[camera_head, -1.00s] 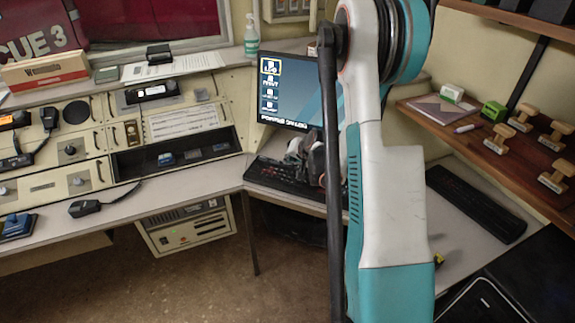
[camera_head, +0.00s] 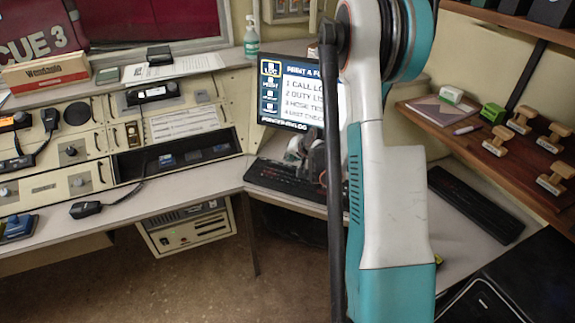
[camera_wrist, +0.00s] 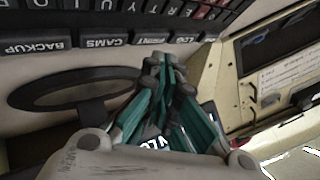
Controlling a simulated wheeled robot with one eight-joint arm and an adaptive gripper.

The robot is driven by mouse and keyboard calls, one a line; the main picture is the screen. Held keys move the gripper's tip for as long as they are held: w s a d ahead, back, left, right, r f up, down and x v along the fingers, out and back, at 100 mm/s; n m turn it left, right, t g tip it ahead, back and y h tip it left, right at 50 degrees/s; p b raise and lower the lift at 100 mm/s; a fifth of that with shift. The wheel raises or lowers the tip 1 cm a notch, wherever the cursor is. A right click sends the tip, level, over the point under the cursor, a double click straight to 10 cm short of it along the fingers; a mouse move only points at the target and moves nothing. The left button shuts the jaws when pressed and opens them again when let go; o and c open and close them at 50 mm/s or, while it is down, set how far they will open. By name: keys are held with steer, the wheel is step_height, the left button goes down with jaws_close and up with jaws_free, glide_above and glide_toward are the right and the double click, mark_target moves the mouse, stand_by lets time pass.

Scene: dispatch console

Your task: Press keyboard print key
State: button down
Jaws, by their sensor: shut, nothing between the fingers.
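My gripper (camera_head: 318,165) is shut and empty over the black keyboard (camera_head: 265,176) in front of the monitor. In the wrist view the keyboard's key row shows keys marked BACKUP (camera_wrist: 42,45), CAMS (camera_wrist: 103,40), PRINT (camera_wrist: 153,39) and LOG (camera_wrist: 185,39). The closed fingertips of my gripper (camera_wrist: 168,65) appear right beside the PRINT and LOG keys; I cannot tell whether they touch one. The monitor (camera_head: 285,92) shows a side menu with LOG framed in yellow and a numbered list headed PRINT. My arm hides its right part.
A second black keyboard (camera_head: 475,205) lies on the right desk. A wooden shelf (camera_head: 480,145) with stamps stands above it. The radio console (camera_head: 95,150) fills the left, with a hand microphone (camera_head: 88,209) on its desk. A dark oval monitor stand (camera_wrist: 75,88) is close to the fingers.

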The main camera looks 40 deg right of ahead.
steer(key=shift+r+p, duration=1.45)
steer(key=shift+r, duration=1.05)
steer(key=shift+r, duration=0.1)
step_height(320, 180, up, 8)
steer(key=p, duration=0.5)
glide_above(290, 165)
